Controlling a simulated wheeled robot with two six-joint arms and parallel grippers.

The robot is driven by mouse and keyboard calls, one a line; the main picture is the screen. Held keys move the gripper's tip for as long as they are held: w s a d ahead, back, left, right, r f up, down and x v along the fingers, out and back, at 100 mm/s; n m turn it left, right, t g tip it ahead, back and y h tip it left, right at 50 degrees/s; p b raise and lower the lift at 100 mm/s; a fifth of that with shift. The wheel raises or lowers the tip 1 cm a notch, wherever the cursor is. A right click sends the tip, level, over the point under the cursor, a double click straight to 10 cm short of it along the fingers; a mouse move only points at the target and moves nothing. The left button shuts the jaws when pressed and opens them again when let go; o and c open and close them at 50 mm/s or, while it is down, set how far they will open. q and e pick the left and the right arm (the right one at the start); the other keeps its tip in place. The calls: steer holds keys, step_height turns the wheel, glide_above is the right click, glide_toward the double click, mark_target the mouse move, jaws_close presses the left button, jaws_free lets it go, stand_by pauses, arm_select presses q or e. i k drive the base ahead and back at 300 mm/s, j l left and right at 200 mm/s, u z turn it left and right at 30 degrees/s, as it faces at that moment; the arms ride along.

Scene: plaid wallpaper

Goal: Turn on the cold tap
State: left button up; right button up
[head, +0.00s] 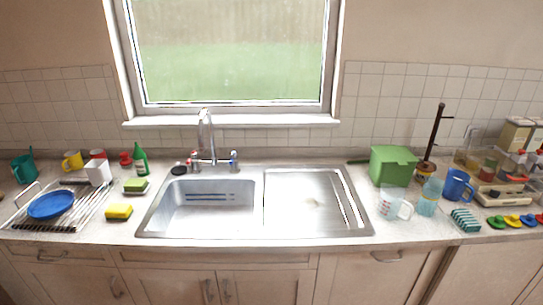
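A chrome mixer tap (206,140) with a tall curved spout stands behind the steel sink basin (212,222). A handle with a blue mark (233,158) is on the right of its base; this looks like the cold tap. A handle with a red mark (193,157) is on the left. No stream of water can be made out under the spout. Neither of my grippers shows in the head view.
A ribbed drainer (285,205) is right of the basin. A sponge (119,212), green bottle (140,160) and dish rack (20,222) with a blue plate (51,205) are left. A green bin (393,167), measuring jug (390,205) and blue mug (457,185) are right.

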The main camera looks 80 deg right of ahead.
mark_target(233, 154)
steer(key=z, duration=2.3)
steer(key=j+z, duration=0.15)
steer(key=z, duration=0.15)
steer(key=j+z, duration=0.1)
steer(key=z, duration=0.2)
